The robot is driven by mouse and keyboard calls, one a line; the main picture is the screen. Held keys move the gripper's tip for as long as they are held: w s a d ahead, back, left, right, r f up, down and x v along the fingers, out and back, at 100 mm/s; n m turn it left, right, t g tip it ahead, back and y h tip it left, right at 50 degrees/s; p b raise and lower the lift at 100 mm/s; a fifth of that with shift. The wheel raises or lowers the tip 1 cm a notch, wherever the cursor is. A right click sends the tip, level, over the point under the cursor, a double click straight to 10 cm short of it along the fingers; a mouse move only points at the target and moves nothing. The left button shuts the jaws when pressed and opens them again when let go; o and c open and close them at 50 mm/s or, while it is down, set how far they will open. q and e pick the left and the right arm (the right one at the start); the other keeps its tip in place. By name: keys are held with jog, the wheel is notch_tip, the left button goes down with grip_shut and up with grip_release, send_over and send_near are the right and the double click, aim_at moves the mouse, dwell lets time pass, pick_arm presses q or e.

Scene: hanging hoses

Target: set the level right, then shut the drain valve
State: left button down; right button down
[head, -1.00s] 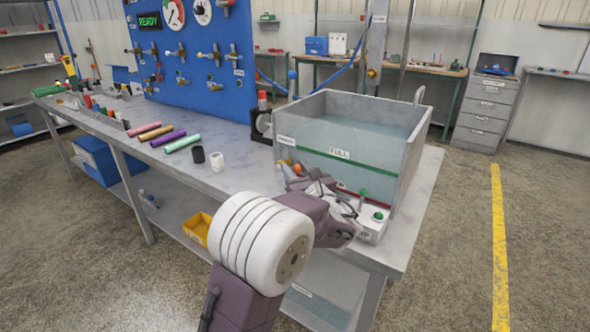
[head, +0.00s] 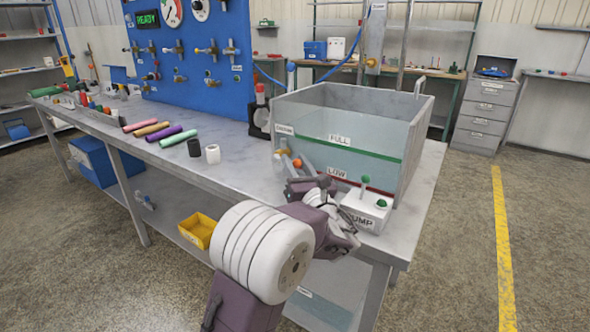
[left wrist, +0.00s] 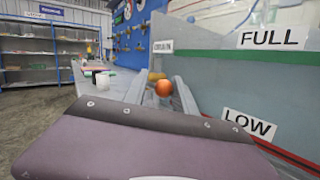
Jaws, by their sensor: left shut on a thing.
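The glass tank (head: 405,135) stands on the bench's right end, with a green FULL line (head: 337,147) above a red LOW line (head: 375,187). It holds bluish water (head: 350,112); I cannot tell exactly where its surface stands against the green line. The drain valve's orange knob (head: 297,163) is at the tank's left front corner; it also shows in the left wrist view (left wrist: 164,88). My left gripper (head: 306,166) is shut at the orange-knobbed handle, its grey fingers partly hiding it. The white PUMP box (head: 361,215) with a green-knobbed lever is right of my wrist. My right gripper is out of view.
The bench (head: 235,180) carries coloured hose pieces (head: 171,138) and two short cylinders (head: 213,154). A blue valve panel (head: 205,60) with a READY display stands behind. A yellow bin (head: 197,230) sits on the lower shelf. Floor at right is clear.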

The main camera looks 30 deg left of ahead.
pick_arm(q)
jog(key=shift+f, duration=0.4)
jog(key=c, duration=1.1)
grip_release()
jog(key=shift+o, duration=0.7)
jog(key=shift+a, duration=0.1)
jog(key=shift+r, duration=0.25)
